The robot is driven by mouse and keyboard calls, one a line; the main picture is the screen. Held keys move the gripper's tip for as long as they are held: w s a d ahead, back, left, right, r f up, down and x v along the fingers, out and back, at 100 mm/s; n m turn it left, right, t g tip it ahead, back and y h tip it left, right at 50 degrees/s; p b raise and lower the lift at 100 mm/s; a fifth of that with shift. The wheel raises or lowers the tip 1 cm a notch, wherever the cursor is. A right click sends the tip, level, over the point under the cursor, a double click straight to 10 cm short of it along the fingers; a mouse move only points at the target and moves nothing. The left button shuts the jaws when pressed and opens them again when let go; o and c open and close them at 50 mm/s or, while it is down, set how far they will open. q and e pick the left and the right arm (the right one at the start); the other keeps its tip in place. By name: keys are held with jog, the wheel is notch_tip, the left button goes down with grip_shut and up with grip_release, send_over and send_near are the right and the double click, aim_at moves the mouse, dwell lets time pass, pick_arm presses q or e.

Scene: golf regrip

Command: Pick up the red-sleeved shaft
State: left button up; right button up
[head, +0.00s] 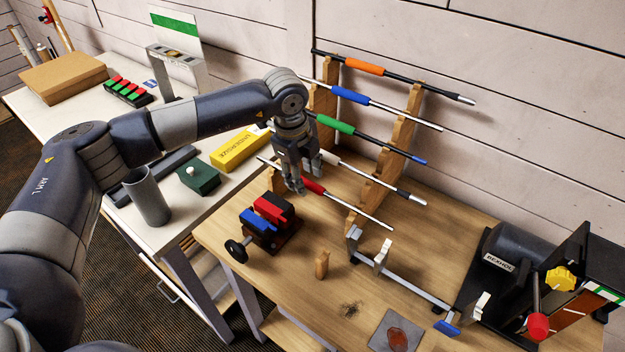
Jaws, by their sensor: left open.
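The red-sleeved shaft (356,207) lies on the lowest level of the wooden rack (379,183), slanting down to the right. Its red sleeve (313,186) shows just right of my left gripper's fingers. My left gripper (305,183) is open, pointing down over the shaft near the sleeve. Part of the shaft behind the fingers is hidden, and I cannot tell whether the fingers touch it. My right gripper is not in view.
Above it on the rack are shafts with white, green (335,124), blue (350,95) and orange (364,66) sleeves. A vise with red and blue jaws (264,216) stands below left. A dark machine (515,255) stands at the right. A wooden peg (322,264) stands on the bench.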

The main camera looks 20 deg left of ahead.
pick_arm(q)
jog(key=shift+w+f, duration=0.1)
jog(key=shift+f, duration=0.45)
jog(key=shift+r, duration=0.1)
grip_shut()
